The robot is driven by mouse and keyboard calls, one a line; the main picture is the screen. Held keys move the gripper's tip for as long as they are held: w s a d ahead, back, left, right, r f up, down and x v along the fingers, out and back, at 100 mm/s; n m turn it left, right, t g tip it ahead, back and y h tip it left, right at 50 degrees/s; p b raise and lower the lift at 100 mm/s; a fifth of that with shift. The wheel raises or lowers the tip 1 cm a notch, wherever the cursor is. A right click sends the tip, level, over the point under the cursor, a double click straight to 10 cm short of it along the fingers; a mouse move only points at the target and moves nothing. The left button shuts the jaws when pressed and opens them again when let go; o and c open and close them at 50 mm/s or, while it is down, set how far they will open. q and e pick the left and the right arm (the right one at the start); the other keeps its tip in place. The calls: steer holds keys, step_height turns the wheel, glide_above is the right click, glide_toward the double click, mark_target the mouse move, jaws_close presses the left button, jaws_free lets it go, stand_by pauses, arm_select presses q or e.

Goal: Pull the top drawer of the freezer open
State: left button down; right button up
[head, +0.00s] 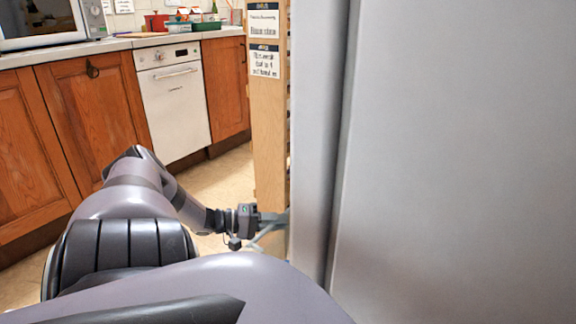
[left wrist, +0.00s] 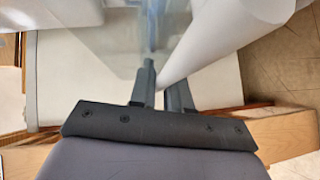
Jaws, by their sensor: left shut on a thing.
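A tall grey panel, which looks like the freezer (head: 460,150), fills the right of the head view, with a dark vertical seam near its left edge. The drawers are hidden in that view. My left gripper (head: 283,218) reaches past the wooden post to the panel's left edge, low down. In the left wrist view a clear, see-through panel, apparently the top drawer's front (left wrist: 105,62), lies just beyond the fingers. My left gripper is shut on it, though the exact contact is hard to make out. My right gripper is not in view.
A narrow wooden post (head: 268,130) with notices stands between the panel and the kitchen units. Wooden cupboards (head: 95,115) and a white dishwasher (head: 176,105) line the back left, under a counter with a microwave (head: 40,20). Some floor (head: 228,180) is clear before them.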

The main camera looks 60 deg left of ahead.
arm_select(q)
steer(key=shift+s+a, duration=0.3)
steer(key=shift+a, duration=0.35)
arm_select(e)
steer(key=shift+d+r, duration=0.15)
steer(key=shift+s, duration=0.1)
arm_select(q)
steer(key=c, duration=1.5)
jaws_free()
steer(key=shift+o, duration=0.2)
steer(key=p+v, duration=0.2)
steer(key=v, duration=0.5)
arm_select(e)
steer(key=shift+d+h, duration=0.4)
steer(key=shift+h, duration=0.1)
